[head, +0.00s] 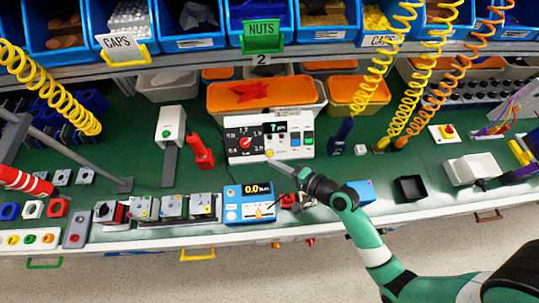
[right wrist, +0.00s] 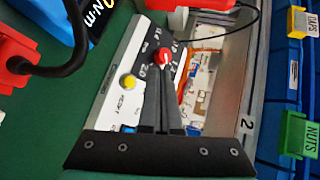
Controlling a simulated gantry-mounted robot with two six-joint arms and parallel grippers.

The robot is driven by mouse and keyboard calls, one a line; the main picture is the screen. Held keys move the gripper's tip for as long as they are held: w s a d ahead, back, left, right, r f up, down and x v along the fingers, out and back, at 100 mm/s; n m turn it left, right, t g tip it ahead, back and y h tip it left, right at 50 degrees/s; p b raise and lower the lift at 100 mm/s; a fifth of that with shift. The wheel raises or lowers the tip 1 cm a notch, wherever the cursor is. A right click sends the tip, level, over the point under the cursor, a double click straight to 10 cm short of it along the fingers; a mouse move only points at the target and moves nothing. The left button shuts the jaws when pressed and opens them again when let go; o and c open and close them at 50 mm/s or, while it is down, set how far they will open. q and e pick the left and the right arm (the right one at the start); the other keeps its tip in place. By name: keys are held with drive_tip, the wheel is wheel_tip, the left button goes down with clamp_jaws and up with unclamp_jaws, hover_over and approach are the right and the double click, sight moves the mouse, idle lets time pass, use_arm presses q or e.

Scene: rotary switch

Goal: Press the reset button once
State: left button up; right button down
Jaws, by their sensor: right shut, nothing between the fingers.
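The white switch panel (head: 262,157) stands at the back middle of the bench. Its red rotary knob (head: 245,143) is on a dark dial, and a round yellow button (head: 269,153) is at its lower middle. The lettering by this button is too blurred to read surely. My right gripper (head: 273,161) is shut and empty, its tips close to the yellow button in the head view. In the right wrist view the shut fingers (right wrist: 160,72) lie over the panel below the red knob (right wrist: 164,57), with the yellow button (right wrist: 129,81) beside them. Contact cannot be told. My left gripper is not in view.
A blue meter (head: 249,203) with a lit display stands in front of the panel. A red tool (head: 201,152) is left of the panel, a dark blue tool (head: 341,132) right.

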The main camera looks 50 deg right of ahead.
sight(269, 154)
drive_tip(key=w+f+b, duration=0.1)
drive_tip(key=d+f+b, duration=0.1)
drive_tip(key=b, duration=0.1)
drive_tip(key=w+d+f+b, duration=0.1)
drive_tip(key=f, duration=0.1)
drive_tip(key=shift+w+d, duration=0.25)
drive_tip(key=shift+w, duration=0.1)
drive_tip(key=shift+w+d+f+b, duration=0.4)
drive_tip(key=shift+w+b, duration=0.05)
drive_tip(key=shift+b, duration=0.15)
idle(1.1)
drive_tip(key=shift+w+d+f, duration=0.2)
drive_tip(key=shift+f, duration=0.1)
drive_tip(key=shift+w+d+f+b, duration=0.2)
drive_tip(key=shift+f+b, duration=0.15)
drive_tip(key=shift+b, duration=0.2)
idle(0.5)
drive_tip(key=shift+r, duration=0.15)
drive_tip(key=shift+s+a+r+p, duration=0.4)
drive_tip(key=shift+r+p, duration=0.1)
drive_tip(key=shift+p, duration=0.5)
